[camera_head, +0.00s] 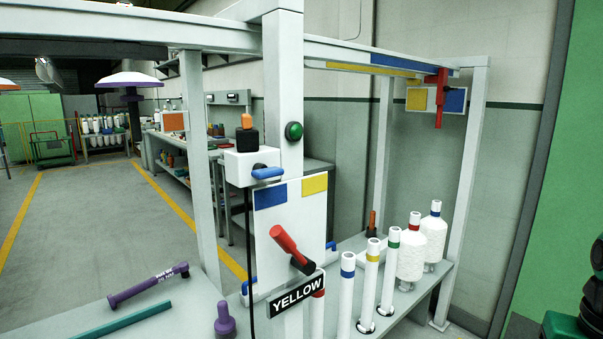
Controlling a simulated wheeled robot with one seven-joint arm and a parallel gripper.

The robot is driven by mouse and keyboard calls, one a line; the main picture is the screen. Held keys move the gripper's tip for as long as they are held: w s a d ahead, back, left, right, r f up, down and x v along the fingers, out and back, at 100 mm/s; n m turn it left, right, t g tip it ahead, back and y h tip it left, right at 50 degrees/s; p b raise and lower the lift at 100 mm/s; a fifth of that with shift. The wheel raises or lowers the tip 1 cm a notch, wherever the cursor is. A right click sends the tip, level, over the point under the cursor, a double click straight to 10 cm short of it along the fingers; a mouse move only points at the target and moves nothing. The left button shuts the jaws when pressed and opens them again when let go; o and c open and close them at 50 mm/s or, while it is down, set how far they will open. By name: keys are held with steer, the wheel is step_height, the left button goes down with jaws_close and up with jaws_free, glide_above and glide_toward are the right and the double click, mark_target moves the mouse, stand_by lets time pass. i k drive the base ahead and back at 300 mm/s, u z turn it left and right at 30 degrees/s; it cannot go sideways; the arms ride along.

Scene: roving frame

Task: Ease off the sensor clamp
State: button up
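A white block (250,166) is fixed to the left of the front post. A black sensor-like part with an orange top (247,132) stands on it. A short blue lever (268,173) sticks out of its front face, roughly level. This looks like the sensor clamp, though no label names it. A black cable (249,255) hangs below the block. My gripper is not in view, and nothing is seen touching the block or lever.
Below is a white panel (290,215) with a red handle (290,246) and a YELLOW sign (297,294). Several banded tubes and two yarn cones stand right on the rail. A purple tool (147,286) lies on the front surface (60,318). Dark green parts fill the lower right corner.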

mark_target(260, 171)
steer(key=z, duration=0.55)
steer(key=i, duration=0.9)
steer(key=u, duration=1.6)
steer(key=k, duration=0.65)
steer(key=z, duration=0.8)
